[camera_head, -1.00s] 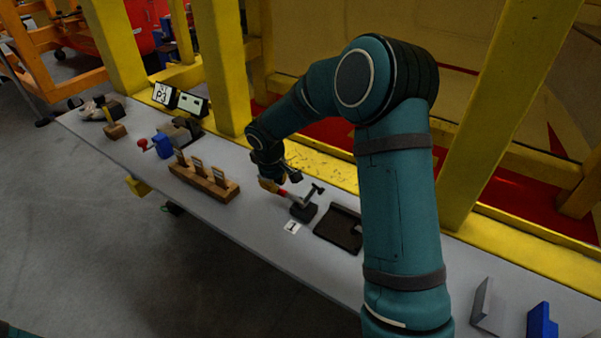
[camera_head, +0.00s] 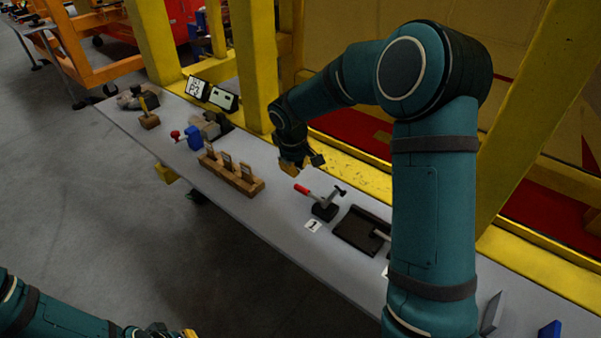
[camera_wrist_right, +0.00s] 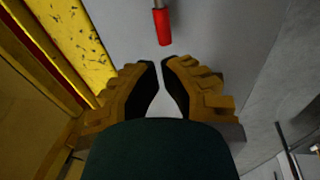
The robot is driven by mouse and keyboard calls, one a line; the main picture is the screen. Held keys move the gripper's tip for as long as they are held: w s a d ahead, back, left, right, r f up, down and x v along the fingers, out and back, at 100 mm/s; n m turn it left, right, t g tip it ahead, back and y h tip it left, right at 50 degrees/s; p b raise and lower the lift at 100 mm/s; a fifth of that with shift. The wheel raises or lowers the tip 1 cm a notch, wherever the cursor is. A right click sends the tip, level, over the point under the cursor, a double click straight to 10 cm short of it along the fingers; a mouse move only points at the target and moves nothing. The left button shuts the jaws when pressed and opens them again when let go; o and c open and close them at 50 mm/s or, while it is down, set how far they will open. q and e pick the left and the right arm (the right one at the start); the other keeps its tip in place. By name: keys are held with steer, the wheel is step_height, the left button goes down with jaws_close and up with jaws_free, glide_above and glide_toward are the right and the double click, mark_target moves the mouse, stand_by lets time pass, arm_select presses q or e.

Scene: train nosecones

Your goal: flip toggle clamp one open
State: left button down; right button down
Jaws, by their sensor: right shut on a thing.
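Toggle clamp one (camera_head: 325,209) stands on the grey bench behind a white label marked 1 (camera_head: 313,226). Its red handle (camera_head: 302,188) slants up to the left, and a dark spindle tip points up at its right. My right gripper (camera_head: 293,167) is above and behind the handle, apart from it. In the right wrist view, the right gripper's fingers (camera_wrist_right: 162,63) are drawn nearly together, with nothing visible between them. The red handle (camera_wrist_right: 162,27) lies just beyond the fingertips. My left gripper (camera_head: 186,333) shows only partly at the bottom edge; its jaws are cut off.
A dark tray (camera_head: 358,231) lies right of the clamp. A wooden block with several upright pieces (camera_head: 232,174) stands to its left. A blue vise-like tool (camera_head: 194,138) is farther left. Yellow posts (camera_head: 252,60) rise behind the bench.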

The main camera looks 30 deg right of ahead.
steer(key=w+v, duration=0.1)
steer(key=v, duration=0.6)
steer(key=shift+s+p, duration=0.15)
steer(key=shift+p, duration=0.2)
steer(key=shift+s, duration=0.1)
